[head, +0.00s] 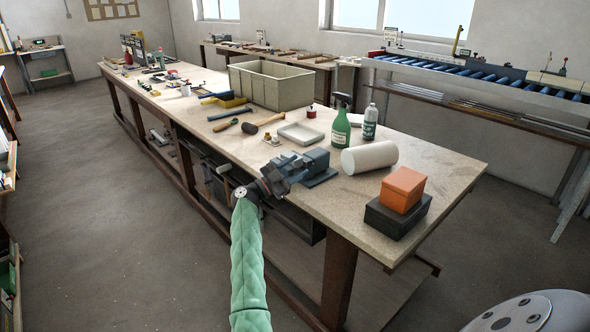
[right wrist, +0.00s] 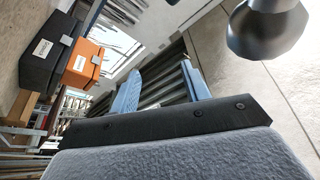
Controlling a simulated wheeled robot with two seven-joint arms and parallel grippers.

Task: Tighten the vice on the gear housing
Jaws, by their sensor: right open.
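The blue-grey vice (head: 312,162) is mounted at the near edge of the workbench (head: 440,160). A gear housing cannot be told apart from the dark shapes around the vice's jaws. A dark grey rounded metal part (right wrist: 266,30), possibly of the vice, shows at the upper right, apart from the fingers.
An orange box (head: 402,188) sits on a black box (head: 397,216) right of the vice. A white roll (head: 369,158), green spray bottle (head: 341,130), shallow tray (head: 301,132) and mallet (head: 262,123) lie behind. The floor left of the bench is clear.

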